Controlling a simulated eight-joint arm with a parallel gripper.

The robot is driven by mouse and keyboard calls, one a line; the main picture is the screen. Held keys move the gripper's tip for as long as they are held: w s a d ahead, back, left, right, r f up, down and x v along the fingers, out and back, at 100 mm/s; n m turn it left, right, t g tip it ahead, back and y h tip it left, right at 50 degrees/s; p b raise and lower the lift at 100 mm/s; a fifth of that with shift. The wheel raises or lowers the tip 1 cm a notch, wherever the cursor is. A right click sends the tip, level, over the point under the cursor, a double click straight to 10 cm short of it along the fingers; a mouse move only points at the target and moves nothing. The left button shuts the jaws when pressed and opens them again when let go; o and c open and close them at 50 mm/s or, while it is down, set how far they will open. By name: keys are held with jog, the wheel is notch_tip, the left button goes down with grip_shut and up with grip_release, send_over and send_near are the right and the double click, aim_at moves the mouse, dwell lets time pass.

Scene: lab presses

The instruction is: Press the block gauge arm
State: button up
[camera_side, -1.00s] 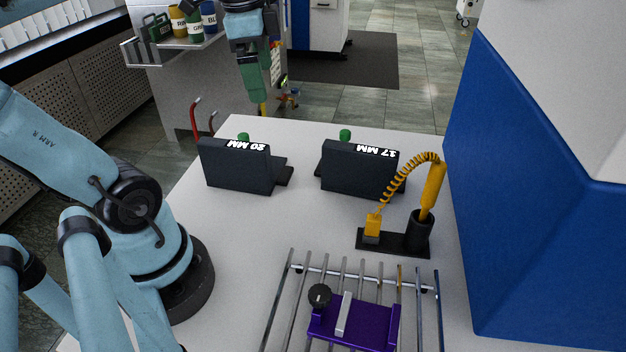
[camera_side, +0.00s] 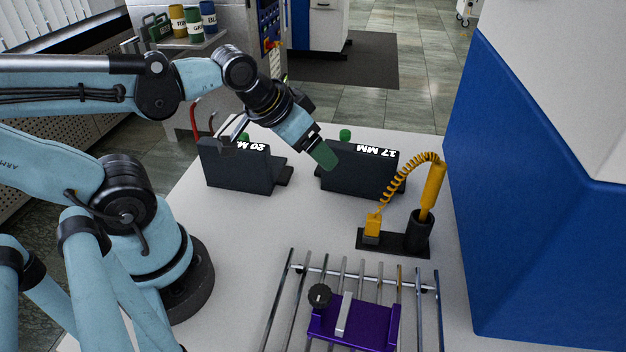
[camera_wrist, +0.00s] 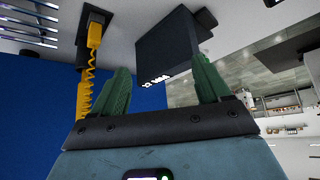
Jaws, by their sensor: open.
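Two dark blocks stand on the white table, one labelled 20 MM (camera_side: 235,168) and one labelled 17 MM (camera_side: 360,174). A green knob (camera_side: 345,134) shows behind the 17 MM block; another is partly hidden behind the 20 MM block. I cannot tell which part is the block gauge arm. My gripper (camera_side: 324,158) has green fingers and tilts down at the left end of the 17 MM block; contact cannot be told. In the wrist view my gripper (camera_wrist: 160,66) is open and empty, with a dark labelled block (camera_wrist: 165,45) beyond the fingers.
A yellow tool with a coiled cord (camera_side: 430,190) stands on a black base right of the blocks. A purple fixture (camera_side: 365,322) with a black knob sits on metal rails in front. A blue and white machine (camera_side: 550,190) bounds the right. The table's left-middle is clear.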

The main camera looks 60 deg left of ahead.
jog(key=shift+a+r+n, duration=0.1)
jog(key=shift+a+n, duration=0.3)
jog(key=shift+n, duration=0.1)
jog(key=shift+c, duration=1.2)
jog(key=a+n+g, duration=0.1)
jog(key=a+n, duration=0.1)
jog(key=a+r+n+g+y, duration=0.1)
jog(key=n, duration=0.1)
jog(key=s+a+n+g+y, duration=0.1)
jog(key=a+n, duration=0.1)
jog(key=n, duration=0.1)
jog(key=shift+a+r, duration=0.25)
jog(key=shift+a, duration=0.05)
jog(key=c, duration=0.9)
jog(key=a+n+g, duration=0.1)
jog(key=a+n, duration=0.1)
jog(key=n, duration=0.1)
jog(key=s+a+r+n+g+y, duration=0.1)
jog(key=a+n, duration=0.1)
jog(key=n, duration=0.1)
jog(key=s+a+r+n+g, duration=0.1)
jog(key=a+n, duration=0.1)
jog(key=shift+s+r+n+g+y, duration=0.1)
jog(key=shift+r+n+g+y, duration=0.15)
jog(key=shift+n+g+y, duration=0.15)
grip_shut()
jog(key=shift+s+a+r+n, duration=0.25)
jog(key=shift+a+n, duration=0.2)
jog(key=shift+n, duration=0.35)
